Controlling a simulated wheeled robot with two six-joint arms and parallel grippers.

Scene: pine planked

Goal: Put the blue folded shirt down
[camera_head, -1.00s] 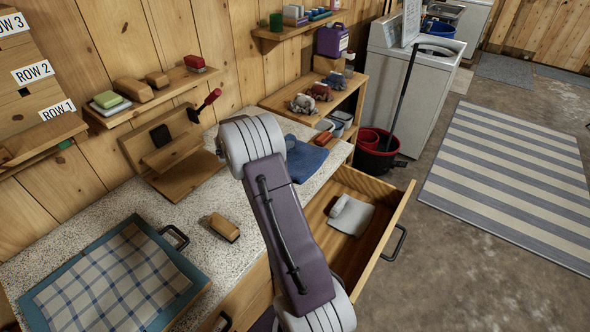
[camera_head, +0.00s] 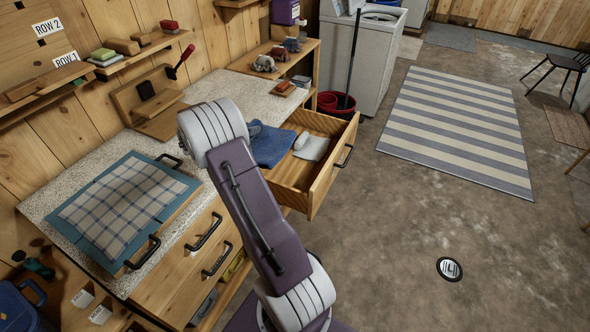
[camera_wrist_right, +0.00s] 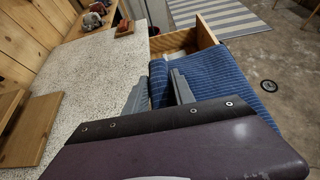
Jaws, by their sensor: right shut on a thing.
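The blue folded shirt (camera_head: 270,146) shows just past my right arm, at the counter edge beside the left side of the open drawer (camera_head: 333,170). In the right wrist view the shirt (camera_wrist_right: 222,82) is a ribbed blue cloth spread beyond and right of the fingers. My right gripper (camera_wrist_right: 158,88) is shut on the shirt. Its fingers are hidden behind my arm in the head view. Whether the shirt touches the counter or drawer, I cannot tell. My left gripper is out of view.
A pale grey folded cloth (camera_head: 312,146) lies in the drawer. The speckled counter (camera_head: 205,92) is bare near the wooden stand (camera_head: 150,105). A framed plaid cloth (camera_head: 122,205) lies at the left. Open floor (camera_head: 400,230) is to the right.

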